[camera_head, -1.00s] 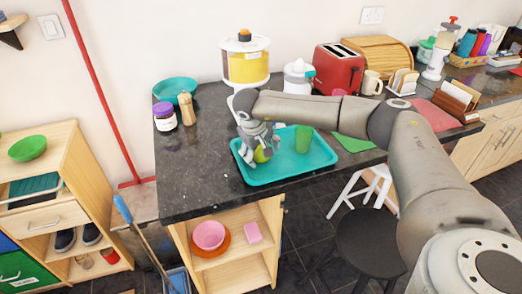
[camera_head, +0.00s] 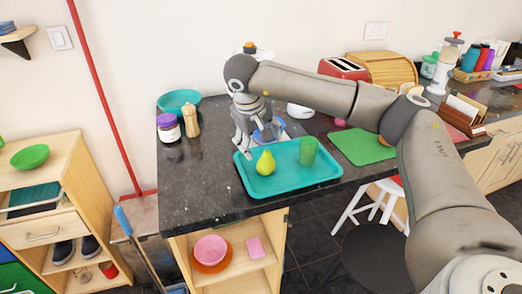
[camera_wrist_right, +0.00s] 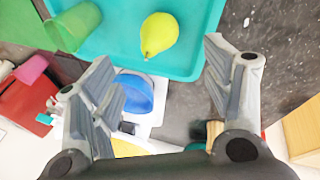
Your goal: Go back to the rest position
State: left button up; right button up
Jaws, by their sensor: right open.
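My right gripper (camera_head: 246,146) is open and empty above the dark counter, just behind the back left edge of the teal tray (camera_head: 330,178). Its two spread fingers also show in the right wrist view (camera_wrist_right: 160,85), with nothing between them. A yellow-green pear (camera_head: 265,163) stands on the tray, apart from the fingers; it also shows in the right wrist view (camera_wrist_right: 158,36). A green cup (camera_head: 307,152) stands on the tray to the right of the pear. My left gripper is not in view.
A jar with a purple lid (camera_head: 168,127), a wooden mill (camera_head: 191,120) and a teal bowl (camera_head: 180,102) stand at the counter's left. A blue bowl-like part (camera_head: 268,131) is close behind my gripper. A red toaster (camera_head: 343,68) and green mat (camera_head: 362,147) are to the right.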

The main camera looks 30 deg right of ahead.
jog(key=shift+a+r, duration=0.1)
jog(key=shift+r, duration=0.15)
dwell(0.3)
